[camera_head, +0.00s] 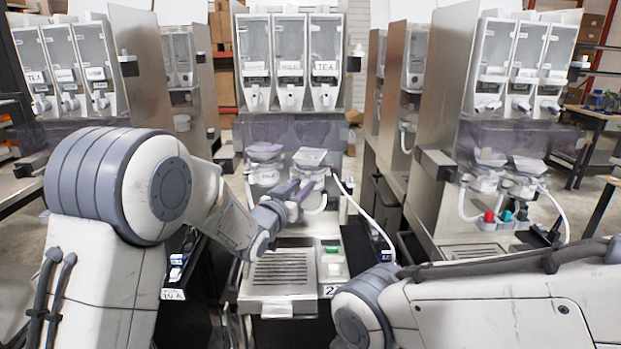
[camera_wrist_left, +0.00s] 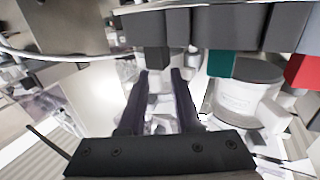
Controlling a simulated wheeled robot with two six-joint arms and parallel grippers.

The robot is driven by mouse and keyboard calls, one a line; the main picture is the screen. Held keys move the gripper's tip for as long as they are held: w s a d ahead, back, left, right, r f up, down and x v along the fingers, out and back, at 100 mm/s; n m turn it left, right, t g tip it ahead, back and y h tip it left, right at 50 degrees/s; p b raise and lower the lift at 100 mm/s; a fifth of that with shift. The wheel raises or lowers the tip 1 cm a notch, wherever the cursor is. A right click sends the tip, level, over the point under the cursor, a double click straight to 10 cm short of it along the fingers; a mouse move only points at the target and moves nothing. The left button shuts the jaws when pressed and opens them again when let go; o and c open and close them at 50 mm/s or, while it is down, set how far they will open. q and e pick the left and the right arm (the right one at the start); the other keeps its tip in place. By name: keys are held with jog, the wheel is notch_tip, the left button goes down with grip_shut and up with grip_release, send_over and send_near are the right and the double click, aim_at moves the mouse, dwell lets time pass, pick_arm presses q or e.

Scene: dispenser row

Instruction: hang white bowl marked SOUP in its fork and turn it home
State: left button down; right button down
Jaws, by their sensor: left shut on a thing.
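My left gripper (camera_head: 299,190) reaches in front of the middle dispenser, just below its white funnels. In the left wrist view its two dark fingers (camera_wrist_left: 162,80) are closed on a white part, which looks like part of the white bowl (camera_head: 313,176). The bowl is partly hidden by the gripper, and I cannot read SOUP on it. A fork is not clearly visible, so I cannot tell how the bowl sits in it. My right gripper is out of view; only the right arm shows at the lower right.
The middle dispenser (camera_head: 290,62) has several clear hoppers above and a grated drip tray (camera_head: 281,268) below. A white hose (camera_head: 365,215) curves down beside the bowl. Similar dispensers stand left (camera_head: 70,70) and right (camera_head: 510,65). A white canister (camera_wrist_left: 243,92) shows at wrist-view right.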

pick_arm(q)
jog(key=shift+w+a+r, duration=0.15)
jog(key=shift+w+r, duration=0.05)
jog(key=shift+w, duration=0.05)
jog(key=shift+w+a+m+g+h+p, duration=0.3)
jog(key=shift+a+m+g+h+p, duration=0.3)
jog(key=shift+h, duration=0.4)
jog(key=shift+d, duration=0.15)
jog(key=shift+m+h, duration=0.3)
